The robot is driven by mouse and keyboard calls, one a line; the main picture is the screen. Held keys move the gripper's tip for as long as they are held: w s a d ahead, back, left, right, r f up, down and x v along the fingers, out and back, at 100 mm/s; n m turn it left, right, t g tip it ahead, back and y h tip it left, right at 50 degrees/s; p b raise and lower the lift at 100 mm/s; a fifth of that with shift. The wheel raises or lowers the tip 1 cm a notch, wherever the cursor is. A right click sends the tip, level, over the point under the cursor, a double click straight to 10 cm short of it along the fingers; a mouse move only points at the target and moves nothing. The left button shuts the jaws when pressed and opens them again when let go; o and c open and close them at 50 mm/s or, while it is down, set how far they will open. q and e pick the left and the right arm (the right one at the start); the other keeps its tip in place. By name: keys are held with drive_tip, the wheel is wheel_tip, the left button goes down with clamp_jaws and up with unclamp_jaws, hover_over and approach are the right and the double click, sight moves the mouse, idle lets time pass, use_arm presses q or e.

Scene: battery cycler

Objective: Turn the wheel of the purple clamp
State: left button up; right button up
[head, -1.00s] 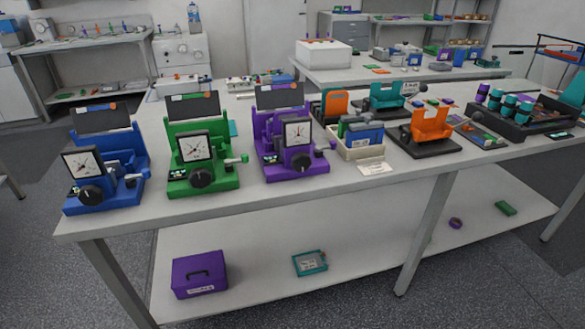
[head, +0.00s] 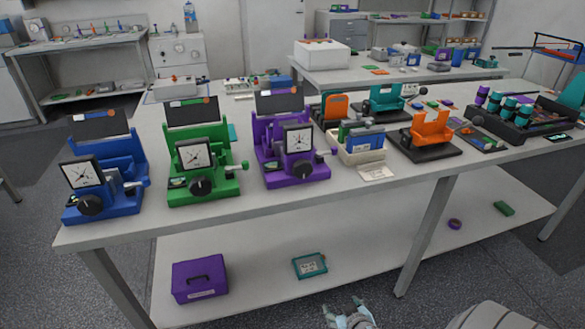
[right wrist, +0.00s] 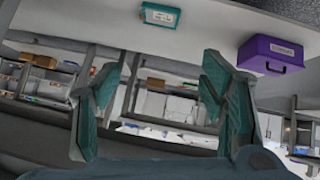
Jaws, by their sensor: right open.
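The purple clamp (head: 277,152) stands upright on the near bench, right of a green one and a blue one. It has a white-faced dial (head: 298,141), a black knob (head: 303,169) low on its front, and a small purple round knob (head: 333,153) on its right side. Which of these is the wheel is not clear. My right gripper (head: 347,312) shows at the bottom edge of the head view, well below and in front of the bench top. It is open and empty in the right wrist view (right wrist: 161,105). My left gripper is in no frame.
The green clamp (head: 200,165) stands close on the left, the blue clamp (head: 105,170) beyond it. A cream bin (head: 358,153) stands just right of the purple clamp. An orange cradle (head: 430,127) is farther right. The lower shelf holds a purple box (head: 200,280) and a teal tray (head: 310,265).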

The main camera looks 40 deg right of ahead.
drive_tip(key=w+r+m+t, duration=0.1)
drive_tip(key=w+r+t, duration=0.15)
drive_tip(key=r, duration=0.45)
drive_tip(key=w+r+t, duration=0.1)
drive_tip(key=w+r, duration=0.3)
drive_tip(key=r, duration=0.3)
drive_tip(key=m+t+h+p, duration=0.1)
drive_tip(key=m+t, duration=0.1)
drive_tip(key=t, duration=0.3)
approach(304, 171)
drive_tip(key=p+x, duration=0.1)
drive_tip(key=x, duration=0.9)
drive_tip(key=shift+w, duration=0.25)
